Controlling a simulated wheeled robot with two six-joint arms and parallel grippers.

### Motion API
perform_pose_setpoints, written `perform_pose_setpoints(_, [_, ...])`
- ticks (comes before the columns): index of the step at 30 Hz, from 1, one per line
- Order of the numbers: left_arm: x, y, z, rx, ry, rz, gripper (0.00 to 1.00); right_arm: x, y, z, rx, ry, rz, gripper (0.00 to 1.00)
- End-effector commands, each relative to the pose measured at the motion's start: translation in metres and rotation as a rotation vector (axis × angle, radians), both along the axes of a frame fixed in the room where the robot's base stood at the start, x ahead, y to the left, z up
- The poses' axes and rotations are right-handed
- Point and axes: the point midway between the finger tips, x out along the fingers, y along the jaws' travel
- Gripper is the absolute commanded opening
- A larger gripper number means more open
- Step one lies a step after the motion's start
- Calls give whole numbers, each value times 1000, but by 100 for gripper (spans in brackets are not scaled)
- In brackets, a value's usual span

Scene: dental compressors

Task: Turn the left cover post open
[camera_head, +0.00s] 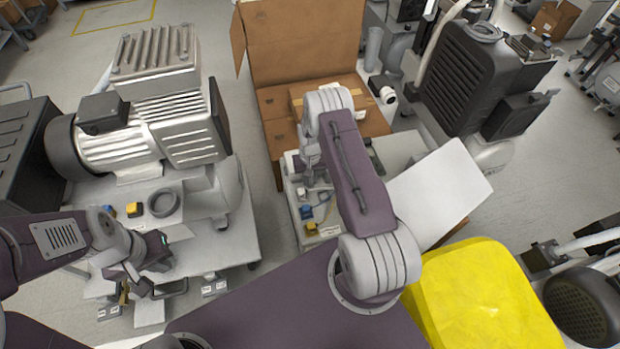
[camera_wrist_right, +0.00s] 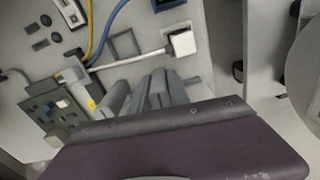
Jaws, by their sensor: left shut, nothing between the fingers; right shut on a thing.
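My left gripper (camera_head: 140,288) is shut and empty, low at the left, by the front edge of the white cart (camera_head: 225,250).
Beside the right fingers are a white cable plug (camera_wrist_right: 183,43), a green circuit board (camera_wrist_right: 52,108) and blue and yellow cables. An open cardboard box (camera_head: 300,45) stands behind. A large compressor (camera_head: 150,110) is on the left and a yellow bin (camera_head: 480,300) at the lower right.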

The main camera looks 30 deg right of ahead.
Motion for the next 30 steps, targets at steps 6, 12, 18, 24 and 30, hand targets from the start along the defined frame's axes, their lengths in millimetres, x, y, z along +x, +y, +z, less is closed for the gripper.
perform_pose_setpoints(6, [0,0,5,0,0,0,0,-1,0,1,1,2,-167,0])
perform_pose_setpoints(12, [0,0,9,0,0,0,0,0,1,1,0,1,-357,0])
perform_pose_setpoints(18, [0,0,12,0,0,0,0,0,1,1,1,1,-537,0])
perform_pose_setpoints(24, [0,0,13,0,0,0,0,0,1,0,1,1,-688,0])
perform_pose_setpoints(30, [0,0,14,0,0,0,0,0,1,0,1,1,-796,0])
